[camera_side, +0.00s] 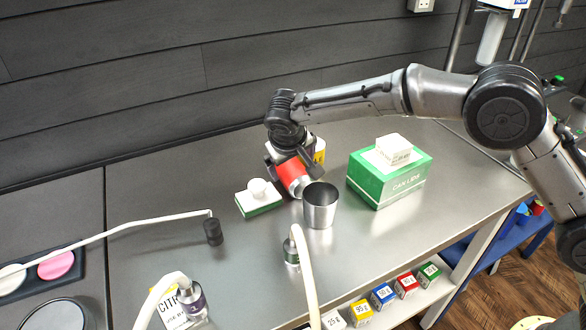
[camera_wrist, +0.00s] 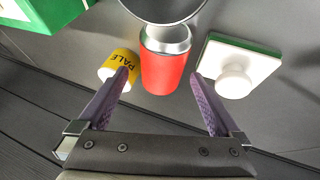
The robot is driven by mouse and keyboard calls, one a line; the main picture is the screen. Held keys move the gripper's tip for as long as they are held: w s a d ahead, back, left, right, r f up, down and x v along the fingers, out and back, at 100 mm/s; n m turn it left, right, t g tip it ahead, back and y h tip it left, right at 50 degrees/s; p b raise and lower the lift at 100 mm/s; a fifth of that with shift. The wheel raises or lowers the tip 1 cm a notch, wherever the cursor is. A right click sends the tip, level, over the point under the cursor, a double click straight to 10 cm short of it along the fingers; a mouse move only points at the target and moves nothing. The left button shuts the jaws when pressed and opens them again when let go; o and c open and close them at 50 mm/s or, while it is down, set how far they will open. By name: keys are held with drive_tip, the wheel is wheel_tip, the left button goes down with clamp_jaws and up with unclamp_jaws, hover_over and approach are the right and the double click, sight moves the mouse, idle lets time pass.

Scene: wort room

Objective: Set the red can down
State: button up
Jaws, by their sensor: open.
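The red can (camera_side: 292,174), with silver ends, is at my gripper (camera_side: 289,168) and looks tilted in the side view, its lower end toward a steel cup (camera_side: 319,212). In the wrist view the can (camera_wrist: 163,72) lies between the two purple fingertips of my gripper (camera_wrist: 160,77), with a visible gap on each side. The jaws are open. The can's silver end is close to the steel cup's rim (camera_wrist: 165,20); I cannot tell whether they touch. Part of the can is hidden behind my gripper in the side view.
A green-and-white pad with a white knob (camera_side: 258,196) lies left of the can. A yellow-labelled container (camera_side: 319,150) stands behind my gripper. A green can-lids box (camera_side: 389,178) is at right. White hoses (camera_side: 307,270) cross the front. The counter behind the pad is clear.

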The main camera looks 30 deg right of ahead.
drive_tip(key=v, duration=0.8)
drive_tip(key=shift+r, duration=0.1)
drive_tip(key=s+d+r+y, duration=0.1)
drive_tip(key=s+d+r, duration=0.4)
drive_tip(key=s+d, duration=0.35)
drive_tip(key=s+d+r+y, duration=0.1)
drive_tip(key=s+d+r, duration=0.3)
drive_tip(key=s+d, duration=0.5)
drive_tip(key=s+d+f, duration=0.3)
drive_tip(key=s, duration=0.6)
drive_tip(key=s+d+f+y, duration=0.1)
drive_tip(key=s+d+f, duration=0.2)
drive_tip(key=s, duration=0.6)
drive_tip(key=shift+s+d+m, duration=0.15)
drive_tip(key=shift+d+m, duration=0.15)
drive_tip(key=shift+d, duration=0.35)
